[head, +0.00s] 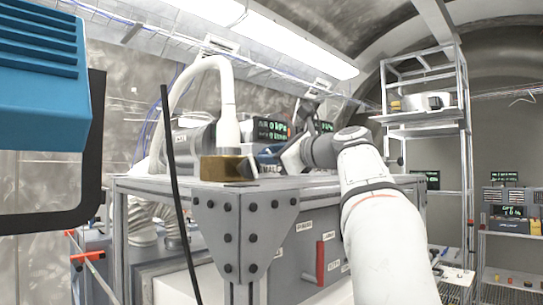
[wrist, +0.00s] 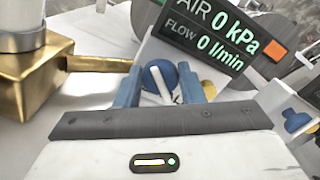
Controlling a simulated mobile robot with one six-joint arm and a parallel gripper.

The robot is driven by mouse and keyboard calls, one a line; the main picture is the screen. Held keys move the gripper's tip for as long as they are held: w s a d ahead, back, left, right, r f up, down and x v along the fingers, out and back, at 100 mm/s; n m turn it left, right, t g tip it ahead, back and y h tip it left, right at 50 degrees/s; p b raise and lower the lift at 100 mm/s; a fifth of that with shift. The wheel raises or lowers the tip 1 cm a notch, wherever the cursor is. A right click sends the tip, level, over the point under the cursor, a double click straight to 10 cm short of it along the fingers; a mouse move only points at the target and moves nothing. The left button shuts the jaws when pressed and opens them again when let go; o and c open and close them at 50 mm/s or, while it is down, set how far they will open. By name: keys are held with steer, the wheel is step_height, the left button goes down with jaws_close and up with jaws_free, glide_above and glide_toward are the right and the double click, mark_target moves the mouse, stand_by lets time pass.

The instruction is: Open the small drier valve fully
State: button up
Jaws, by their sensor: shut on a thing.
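A small valve with a round blue knob (wrist: 158,76) and a white lever (wrist: 161,84) is in the middle of the wrist view. My gripper (wrist: 160,72) has its two blue fingers on either side of it and is shut on it. How far the valve is turned I cannot tell. In the head view my gripper (head: 283,160) reaches over the bench top beside the brass block, and the valve there is too small to make out.
A display (wrist: 214,35) behind the valve reads AIR 0 kPa and FLOW 0 l/min. A brass block (wrist: 45,75) with a pipe stands close on the left. Another blue knob (wrist: 296,120) is at the right. A steel-framed bench (head: 228,205) lies below.

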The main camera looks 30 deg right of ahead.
steer(key=o, duration=1)
steer(key=shift+b+v, duration=1.05)
steer(key=shift+v, duration=2.9)
